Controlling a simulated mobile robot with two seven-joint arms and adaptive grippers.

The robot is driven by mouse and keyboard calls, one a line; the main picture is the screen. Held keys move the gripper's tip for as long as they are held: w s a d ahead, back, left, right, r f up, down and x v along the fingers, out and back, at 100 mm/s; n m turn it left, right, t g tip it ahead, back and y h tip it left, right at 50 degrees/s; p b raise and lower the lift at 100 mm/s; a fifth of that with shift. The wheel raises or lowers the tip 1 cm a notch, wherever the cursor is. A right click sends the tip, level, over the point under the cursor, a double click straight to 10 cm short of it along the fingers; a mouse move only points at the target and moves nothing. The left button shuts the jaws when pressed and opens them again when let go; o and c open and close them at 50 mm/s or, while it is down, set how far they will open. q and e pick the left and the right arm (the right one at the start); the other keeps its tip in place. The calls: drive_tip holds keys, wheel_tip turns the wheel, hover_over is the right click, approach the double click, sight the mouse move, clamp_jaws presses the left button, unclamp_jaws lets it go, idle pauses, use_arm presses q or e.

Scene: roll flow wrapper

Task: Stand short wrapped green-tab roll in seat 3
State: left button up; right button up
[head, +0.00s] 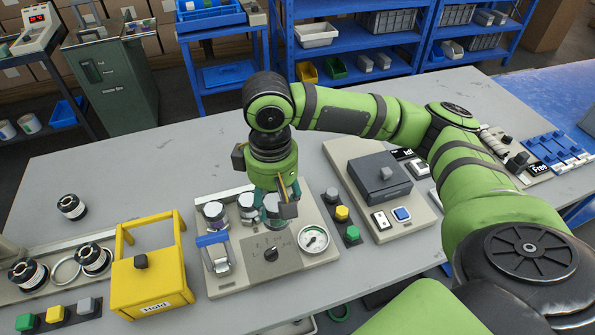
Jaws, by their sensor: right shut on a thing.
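My right gripper (282,203) points down over the back edge of a beige station board (235,283) on the grey bench. It is shut on a short roll (271,210), of which a greenish side shows between and beside the fingers. A green tab cannot be made out. The roll is about upright, at the right end of a row on the board. Two other wrapped rolls stand in that row, one at the left (214,214) and one in the middle (247,207). Seat numbers are not readable, and whether the held roll touches its seat is hidden. My left gripper is not in view.
A yellow "Hold" frame (150,285) stands left. Coloured buttons (342,213) and a grey-boxed station (380,178) lie right.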

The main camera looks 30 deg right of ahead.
drive_tip(key=d+f+n+b, duration=0.25)
drive_tip(key=d+n, duration=0.65)
drive_tip(key=n, duration=0.5)
drive_tip(key=w+f+p, duration=0.1)
drive_tip(key=w+f, duration=0.2)
drive_tip(key=w+f+p, duration=0.1)
drive_tip(key=w+f, duration=0.3)
drive_tip(key=w+a+f+p, duration=0.1)
drive_tip(key=w+f, duration=0.2)
drive_tip(key=w, duration=0.1)
drive_tip(key=shift+w+f+p, duration=0.1)
drive_tip(key=shift+f+p, duration=0.25)
drive_tip(key=shift+f, duration=0.05)
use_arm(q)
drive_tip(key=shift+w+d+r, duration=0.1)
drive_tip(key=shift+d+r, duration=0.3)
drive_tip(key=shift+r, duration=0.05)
use_arm(e)
drive_tip(key=shift+f, duration=0.2)
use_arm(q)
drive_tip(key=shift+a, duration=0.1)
use_arm(e)
drive_tip(key=shift+f, duration=0.15)
drive_tip(key=o, duration=1.3)
drive_tip(key=shift+c, duration=0.2)
